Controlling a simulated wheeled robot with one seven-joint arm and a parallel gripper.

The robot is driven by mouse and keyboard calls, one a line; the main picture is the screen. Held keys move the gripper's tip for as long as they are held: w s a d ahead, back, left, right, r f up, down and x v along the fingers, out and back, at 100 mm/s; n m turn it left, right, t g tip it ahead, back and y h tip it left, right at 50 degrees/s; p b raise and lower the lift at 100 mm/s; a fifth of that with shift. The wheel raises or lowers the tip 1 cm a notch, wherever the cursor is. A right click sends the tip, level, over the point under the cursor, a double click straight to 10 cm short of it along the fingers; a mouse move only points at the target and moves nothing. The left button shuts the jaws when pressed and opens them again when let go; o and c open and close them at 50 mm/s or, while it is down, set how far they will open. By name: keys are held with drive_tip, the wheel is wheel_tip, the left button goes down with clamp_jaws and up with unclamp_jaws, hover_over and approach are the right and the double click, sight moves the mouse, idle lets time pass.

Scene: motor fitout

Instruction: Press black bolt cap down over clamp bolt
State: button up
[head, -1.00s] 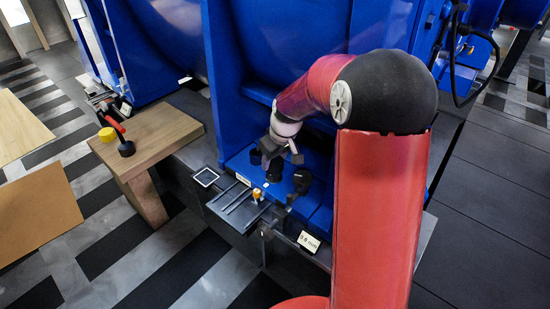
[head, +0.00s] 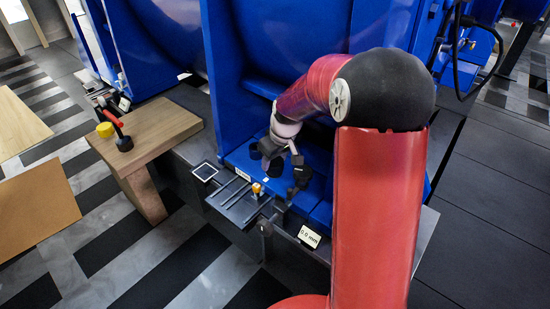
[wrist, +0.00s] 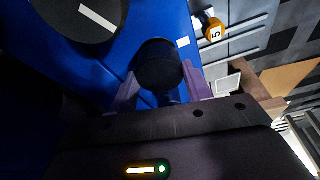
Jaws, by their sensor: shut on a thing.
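My gripper (head: 279,156) is at the blue motor foot in the head view, pointing downward. In the wrist view, its two purple fingers (wrist: 160,88) are shut on a round black bolt cap (wrist: 158,62), one on each side of it. The cap is over the blue surface (wrist: 115,62). I cannot make out the clamp bolt; it may be hidden under the cap. I cannot tell whether the cap touches anything below.
A larger black disc (wrist: 80,14) with a white mark is close beside my gripper. An orange knob (head: 257,188) stands on the grey slotted plate (head: 236,203). A wooden bench (head: 158,136) holds a red-handled tool (head: 118,128) and a yellow piece (head: 106,130).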

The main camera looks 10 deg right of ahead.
sight(280, 166)
drive_tip(key=shift+f+b, duration=0.4)
drive_tip(key=shift+f, duration=0.3)
drive_tip(key=o, duration=1)
drive_tip(key=shift+r, duration=0.2)
drive_tip(key=p+v, duration=0.1)
drive_tip(key=v, duration=0.6)
drive_tip(key=shift+r, duration=0.3)
drive_tip(key=s+r+m+t+p, duration=0.1)
drive_tip(key=s+r+p, duration=0.1)
drive_tip(key=s+r, duration=0.3)
drive_tip(key=s+r+m+h+p, duration=0.1)
drive_tip(key=s+r, duration=0.5)
drive_tip(key=s, duration=0.6)
drive_tip(key=s+a+r+m+t+p, duration=0.1)
drive_tip(key=s+r+m+p, duration=0.1)
drive_tip(key=s+r+p, duration=0.3)
drive_tip(key=shift+s+r+m+t, duration=0.15)
drive_tip(key=shift+s+r+m, duration=0.05)
drive_tip(key=shift+s, duration=0.95)
drive_tip(key=shift+s+r+m+t, duration=0.15)
drive_tip(key=shift+s+r+m, duration=0.1)
drive_tip(key=shift+s, duration=0.9)
